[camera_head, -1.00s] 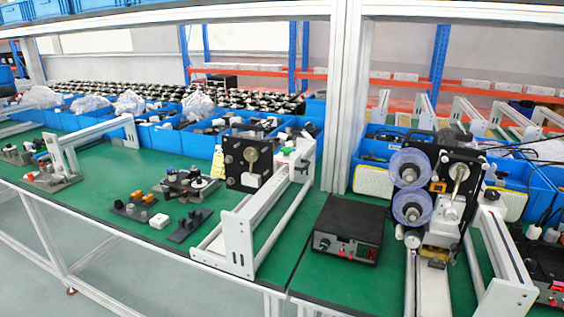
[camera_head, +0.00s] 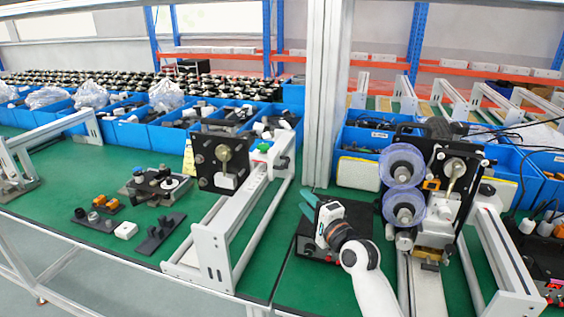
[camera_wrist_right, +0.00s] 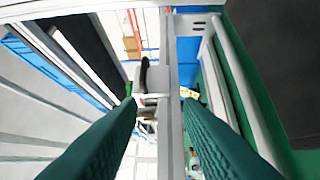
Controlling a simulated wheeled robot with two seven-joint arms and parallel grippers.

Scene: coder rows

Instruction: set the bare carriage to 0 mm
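The bare carriage (camera_head: 222,163) is a black upright plate with a brass disc and a white block. It stands on a pale two-rail frame (camera_head: 238,232) left of the white post, with a green knob (camera_head: 263,148) near the far end of the frame. Any scale marks are too small to read. My right gripper (camera_head: 309,203) has teal fingers and is over the black control box, right of the frame and apart from the carriage. In the right wrist view its fingers are apart and empty (camera_wrist_right: 160,101), with a grey rail far behind. My left gripper is out of view.
A second carriage with blue rolls (camera_head: 404,185) stands right of the post (camera_head: 328,95). The black control box (camera_head: 305,241) lies under my right gripper. Small fixtures (camera_head: 158,185) sit left of the frame. Blue bins (camera_head: 165,132) line the back. Green bench shows between them.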

